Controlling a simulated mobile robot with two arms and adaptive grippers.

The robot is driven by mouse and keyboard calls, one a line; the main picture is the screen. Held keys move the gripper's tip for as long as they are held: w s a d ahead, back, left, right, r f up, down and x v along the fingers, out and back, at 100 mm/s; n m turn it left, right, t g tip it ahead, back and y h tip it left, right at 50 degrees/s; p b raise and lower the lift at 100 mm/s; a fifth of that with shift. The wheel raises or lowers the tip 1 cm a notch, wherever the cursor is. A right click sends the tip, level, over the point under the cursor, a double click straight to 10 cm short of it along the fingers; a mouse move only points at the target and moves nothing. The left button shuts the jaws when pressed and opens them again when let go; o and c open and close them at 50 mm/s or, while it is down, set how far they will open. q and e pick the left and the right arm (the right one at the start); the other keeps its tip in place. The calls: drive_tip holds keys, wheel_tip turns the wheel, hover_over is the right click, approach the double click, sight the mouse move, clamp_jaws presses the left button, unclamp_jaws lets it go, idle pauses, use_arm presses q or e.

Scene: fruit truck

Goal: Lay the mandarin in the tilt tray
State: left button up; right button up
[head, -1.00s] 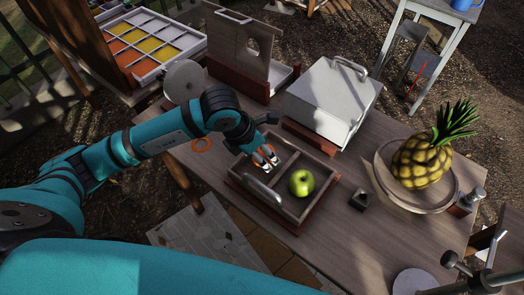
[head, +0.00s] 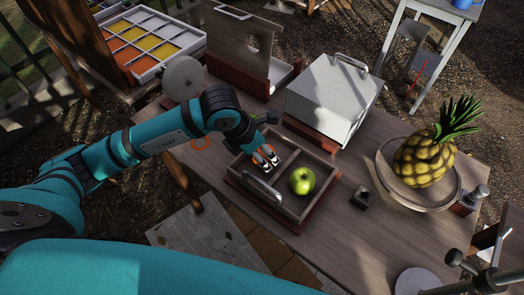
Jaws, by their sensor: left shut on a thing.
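The tilt tray (head: 303,154) is a brown wooden tray in a reddish-brown frame on the table, with a divider and a metal handle at its front left. A green apple (head: 302,180) lies in its right compartment. My left gripper (head: 265,162) points down over the left compartment. It is shut on the mandarin, of which only small orange patches show between the fingers. I cannot tell whether the mandarin touches the tray floor. My right gripper is not in view.
A white box with a handle (head: 330,95) stands behind the tray. A pineapple (head: 424,158) sits on a round wooden board at the right. A small dark block (head: 360,198) lies right of the tray.

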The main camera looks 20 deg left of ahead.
use_arm(q)
drive_tip(key=shift+f, duration=0.3)
idle(0.6)
drive_tip(key=o, duration=1.3)
drive_tip(key=shift+o, duration=0.2)
drive_tip(key=shift+r+p, duration=2.45)
drive_tip(key=shift+r, duration=1.95)
